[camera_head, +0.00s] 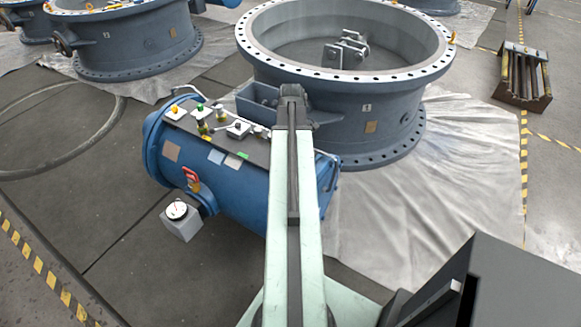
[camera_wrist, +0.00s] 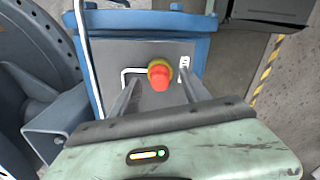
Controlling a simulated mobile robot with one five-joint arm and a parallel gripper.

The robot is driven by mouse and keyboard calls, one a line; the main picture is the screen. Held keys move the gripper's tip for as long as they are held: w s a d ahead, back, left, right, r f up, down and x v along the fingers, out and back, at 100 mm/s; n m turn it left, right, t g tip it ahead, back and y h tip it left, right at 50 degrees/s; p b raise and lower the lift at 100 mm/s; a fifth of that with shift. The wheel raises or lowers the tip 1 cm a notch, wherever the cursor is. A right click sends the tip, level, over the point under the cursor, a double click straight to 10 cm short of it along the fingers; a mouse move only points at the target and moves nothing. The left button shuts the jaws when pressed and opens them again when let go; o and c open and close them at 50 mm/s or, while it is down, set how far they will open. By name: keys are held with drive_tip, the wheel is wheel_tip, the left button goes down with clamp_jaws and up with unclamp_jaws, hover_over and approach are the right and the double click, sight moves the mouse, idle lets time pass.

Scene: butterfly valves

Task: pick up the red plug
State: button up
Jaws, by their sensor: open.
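The red plug (camera_wrist: 160,80) shows in the wrist view as a round red knob with a yellow ring behind it. It sits on a grey panel (camera_wrist: 205,50) on top of a blue body (camera_wrist: 150,20). My gripper (camera_wrist: 159,76) is open, with one finger on each side of the plug in the picture. I see no finger touching the plug, and the depth between them is hard to judge. In the head view I cannot make out the plug or the fingers; my arm covers part of the panel.
In the head view, a blue cylinder (camera_head: 235,195) carries several knobs, a red-handled valve (camera_head: 191,178) and a gauge (camera_head: 177,211). A large grey flanged valve ring (camera_head: 350,110) stands close behind. Plastic sheeting (camera_head: 440,190) covers the floor at right.

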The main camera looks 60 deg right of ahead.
drive_tip(key=shift+f, duration=0.65)
drive_tip(key=shift+r, duration=0.2)
clamp_jaws()
wheel_tip(320, 180, up, 10)
drive_tip(key=p, duration=1)
